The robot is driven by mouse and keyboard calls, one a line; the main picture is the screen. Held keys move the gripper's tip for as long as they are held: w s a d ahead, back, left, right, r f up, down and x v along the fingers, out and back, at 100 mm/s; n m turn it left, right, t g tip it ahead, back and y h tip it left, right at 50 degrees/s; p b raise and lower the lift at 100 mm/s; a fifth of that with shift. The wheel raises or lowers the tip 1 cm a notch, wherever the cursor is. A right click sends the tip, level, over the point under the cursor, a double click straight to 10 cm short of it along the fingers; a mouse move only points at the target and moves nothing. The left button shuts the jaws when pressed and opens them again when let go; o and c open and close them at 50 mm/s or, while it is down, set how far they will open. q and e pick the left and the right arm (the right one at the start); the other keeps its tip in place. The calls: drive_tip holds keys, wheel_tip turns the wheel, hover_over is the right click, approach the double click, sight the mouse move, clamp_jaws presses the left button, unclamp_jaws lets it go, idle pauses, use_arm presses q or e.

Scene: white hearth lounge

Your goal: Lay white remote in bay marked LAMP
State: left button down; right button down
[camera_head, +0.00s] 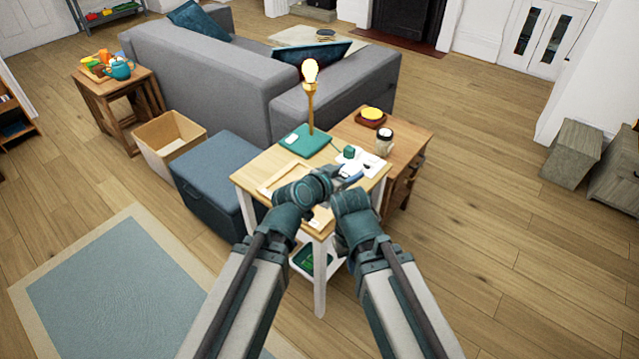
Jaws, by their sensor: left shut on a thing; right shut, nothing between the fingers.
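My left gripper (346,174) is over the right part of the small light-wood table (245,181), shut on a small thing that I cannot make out. My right gripper is lower, shut and empty; its fingers are mostly hidden by my wrists. I cannot make out the white remote for certain. A small white item (292,139) lies on a teal pad (309,146) by a lit brass lamp (310,100). A shallow pale wooden tray (270,189) lies at the table's left, partly behind my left wrist. No LAMP marking is readable.
White papers (374,163) and a small green object (349,152) lie at the table's back right. A brown side table (415,135) behind holds a jar (385,142) and a yellow item in a dish (373,114). A blue ottoman (215,165) stands left.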

use_arm(q)
drive_tip(key=shift+s+a+f, duration=0.1)
drive_tip(key=shift+a+f, duration=0.05)
drive_tip(key=shift+a, duration=0.05)
drive_tip(key=w+a+f+b, duration=0.2)
drive_tip(key=w+f+b, duration=0.8)
drive_tip(key=shift+w, duration=0.4)
drive_tip(key=shift+a, duration=0.1)
wheel_tip(320, 180, down, 6)
drive_tip(key=b, duration=0.6)
drive_tip(key=shift+f+b, duration=0.25)
drive_tip(key=shift+b, duration=0.1)
drive_tip(key=shift+f+b, duration=0.95)
